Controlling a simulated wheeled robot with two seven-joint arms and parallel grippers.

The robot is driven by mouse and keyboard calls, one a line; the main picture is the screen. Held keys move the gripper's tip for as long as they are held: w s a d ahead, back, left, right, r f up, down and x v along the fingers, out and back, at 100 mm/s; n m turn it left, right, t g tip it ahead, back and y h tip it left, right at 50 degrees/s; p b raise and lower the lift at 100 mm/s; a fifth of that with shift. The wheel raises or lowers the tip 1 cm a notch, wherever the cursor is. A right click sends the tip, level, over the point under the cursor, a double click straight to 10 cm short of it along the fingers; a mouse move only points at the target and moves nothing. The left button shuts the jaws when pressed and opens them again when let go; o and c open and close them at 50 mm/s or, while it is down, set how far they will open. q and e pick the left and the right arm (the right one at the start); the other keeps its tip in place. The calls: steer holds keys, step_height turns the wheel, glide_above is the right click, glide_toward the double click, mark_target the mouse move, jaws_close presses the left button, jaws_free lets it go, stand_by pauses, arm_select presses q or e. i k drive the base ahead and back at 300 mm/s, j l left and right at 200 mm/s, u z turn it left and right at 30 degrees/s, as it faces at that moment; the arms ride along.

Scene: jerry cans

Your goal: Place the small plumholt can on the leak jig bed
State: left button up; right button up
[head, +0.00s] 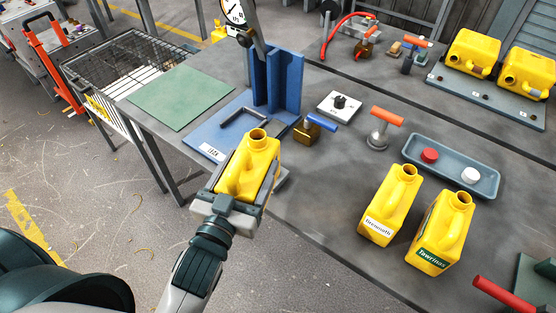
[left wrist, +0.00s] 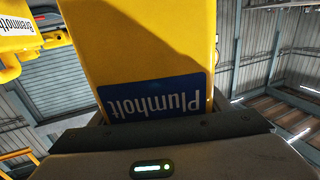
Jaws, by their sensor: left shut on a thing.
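The small yellow Plumholt can (head: 255,165) is held in my left gripper (head: 245,182), whose fingers are shut on its two sides. The can's open neck points up in the head view. Its blue Plumholt label (left wrist: 155,97) shows upside down in the left wrist view. The leak jig bed (head: 202,150) is a blue plate with a dark U-shaped bar and a tall blue upright behind it. The held can is in front of and to the right of the bed's label and overlaps its near edge in the picture; any contact cannot be told. My right gripper is not in view.
A grey-blue tray (head: 450,166) holds a red and a white cap. A brass valve (head: 308,132) with a blue handle is beside the jig. A green mat (head: 180,96) lies to its left.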

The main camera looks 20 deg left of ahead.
mark_target(237, 132)
steer(key=j+z, duration=0.2)
steer(key=j, duration=0.25)
steer(key=k+j+z, duration=0.15)
steer(key=j, duration=0.3)
steer(key=k+j+z, duration=0.2)
steer(key=j, duration=0.25)
steer(key=i, duration=0.05)
